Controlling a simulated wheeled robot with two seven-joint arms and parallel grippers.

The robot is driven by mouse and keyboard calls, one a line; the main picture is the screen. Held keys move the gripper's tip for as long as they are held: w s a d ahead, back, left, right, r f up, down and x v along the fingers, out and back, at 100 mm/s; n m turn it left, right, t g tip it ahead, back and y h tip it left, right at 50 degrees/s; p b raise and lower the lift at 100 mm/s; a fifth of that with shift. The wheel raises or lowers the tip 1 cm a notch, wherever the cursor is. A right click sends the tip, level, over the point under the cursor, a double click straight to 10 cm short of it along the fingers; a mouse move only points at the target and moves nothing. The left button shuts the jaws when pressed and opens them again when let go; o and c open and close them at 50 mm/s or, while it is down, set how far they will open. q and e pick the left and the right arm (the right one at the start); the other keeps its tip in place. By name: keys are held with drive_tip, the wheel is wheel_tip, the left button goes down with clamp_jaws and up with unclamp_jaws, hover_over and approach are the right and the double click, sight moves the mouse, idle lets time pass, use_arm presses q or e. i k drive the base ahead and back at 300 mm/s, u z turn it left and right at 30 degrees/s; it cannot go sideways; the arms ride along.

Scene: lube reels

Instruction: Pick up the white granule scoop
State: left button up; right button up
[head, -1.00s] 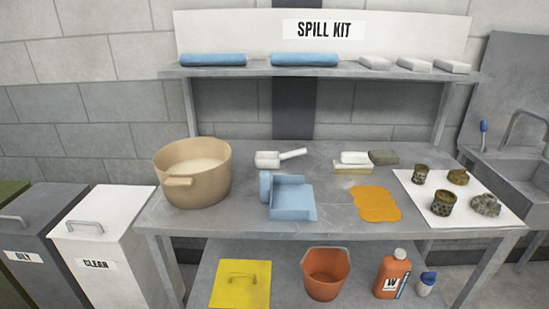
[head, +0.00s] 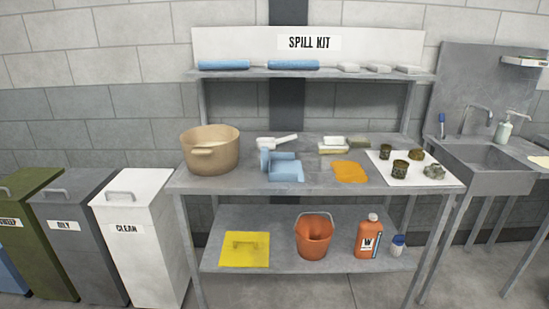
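The white granule scoop (head: 277,141) lies on the grey workbench (head: 235,182), behind a blue dustpan-like piece (head: 284,168) and to the right of a large tan tub (head: 212,152). Its bowl is at the left and its handle points right. The blue piece stands close in front of the scoop, and I cannot tell whether they touch. Neither of my grippers shows in the head view.
An orange spill patch (head: 350,172), sponge-like blocks (head: 334,145) and a white sheet (head: 386,176) with small dirty parts lie to the right. A shelf (head: 330,75) runs above. Lidded bins (head: 145,245) stand left, a sink (head: 488,165) right.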

sight(277, 141)
drive_tip(key=z, duration=4.15)
drive_tip(key=i, duration=0.1)
drive_tip(key=u, duration=2.65)
drive_tip(key=i, duration=1.1)
drive_tip(key=u, duration=0.3)
drive_tip(key=i, duration=1)
drive_tip(key=u, duration=1.3)
drive_tip(key=i, duration=0.2)
drive_tip(key=u, duration=0.05)
